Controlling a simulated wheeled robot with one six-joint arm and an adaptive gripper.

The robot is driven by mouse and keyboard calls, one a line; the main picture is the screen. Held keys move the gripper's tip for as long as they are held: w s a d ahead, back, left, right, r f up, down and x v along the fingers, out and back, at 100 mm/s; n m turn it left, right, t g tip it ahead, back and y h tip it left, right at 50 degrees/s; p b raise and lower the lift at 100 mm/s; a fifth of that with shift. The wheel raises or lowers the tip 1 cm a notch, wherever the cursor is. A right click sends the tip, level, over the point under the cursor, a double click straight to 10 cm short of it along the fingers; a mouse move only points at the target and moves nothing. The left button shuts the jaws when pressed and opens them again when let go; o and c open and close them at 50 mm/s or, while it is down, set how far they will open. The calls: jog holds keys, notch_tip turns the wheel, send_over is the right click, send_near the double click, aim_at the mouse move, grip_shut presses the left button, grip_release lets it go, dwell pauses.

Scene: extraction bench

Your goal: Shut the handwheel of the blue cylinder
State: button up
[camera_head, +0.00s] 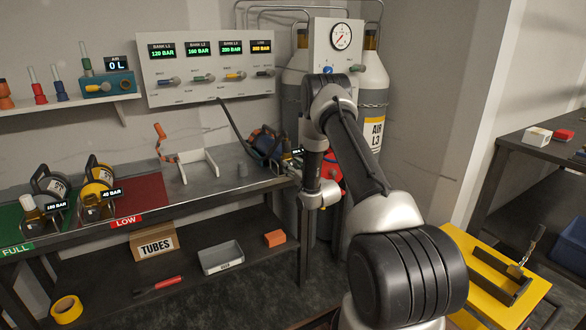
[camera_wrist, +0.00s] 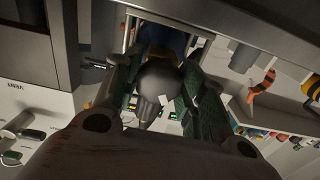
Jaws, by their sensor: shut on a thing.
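The blue cylinder (camera_head: 264,143) lies at the right end of the bench, its valve end towards my arm and partly hidden by it. My gripper (camera_head: 292,169) is at this valve end, reaching in from the right. In the wrist view, the two dark green fingers of my gripper (camera_wrist: 158,100) stand on either side of a dark rounded knob, which seems to be the handwheel (camera_wrist: 160,76). The gripper is shut on it. A bit of dark blue (camera_wrist: 170,42) shows behind it. How far the handwheel is turned cannot be told.
More cylinders lie on the red mat (camera_head: 145,192) and the green mat. A gauge panel (camera_head: 337,50) and tall grey cylinders (camera_head: 373,90) stand close behind my arm.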

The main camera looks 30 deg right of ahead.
jog(key=m, duration=0.6)
jog(key=shift+m, duration=0.4)
dwell(0.3)
jog(key=o, duration=1)
jog(key=shift+o, duration=0.2)
jog(key=s, duration=1.2)
jog(key=shift+d, duration=0.15)
